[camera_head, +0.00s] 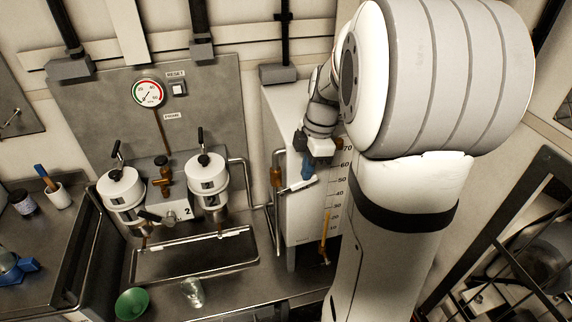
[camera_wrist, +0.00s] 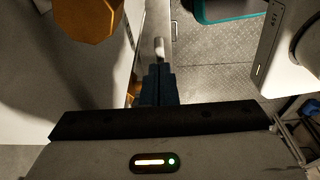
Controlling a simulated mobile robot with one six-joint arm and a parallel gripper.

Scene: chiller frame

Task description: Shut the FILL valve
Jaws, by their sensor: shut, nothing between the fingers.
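A brass valve body (camera_head: 276,178) sits on the pipe at the left side of the white tank (camera_head: 292,225); I take it for the FILL valve, though no FILL lettering is readable. A pale bar (camera_head: 299,187) reaches right from near it; I cannot tell whether it is a lever or a label. My gripper (camera_head: 308,172) is beside the valve, just above the pale bar. In the wrist view my gripper (camera_wrist: 158,72) has its dark blue fingers together, empty. A brass hexagonal part (camera_wrist: 85,18) is at upper left there. A grey rod end (camera_wrist: 160,48) lies just beyond the fingertips; contact is unclear.
The tank carries a numbered scale with an orange level tube (camera_head: 325,230). Left of it stand two white canisters (camera_head: 120,187) above a drip tray (camera_head: 195,256). A green bowl (camera_head: 132,303) and a glass (camera_head: 193,292) are in front. A dark rack (camera_head: 520,250) stands right.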

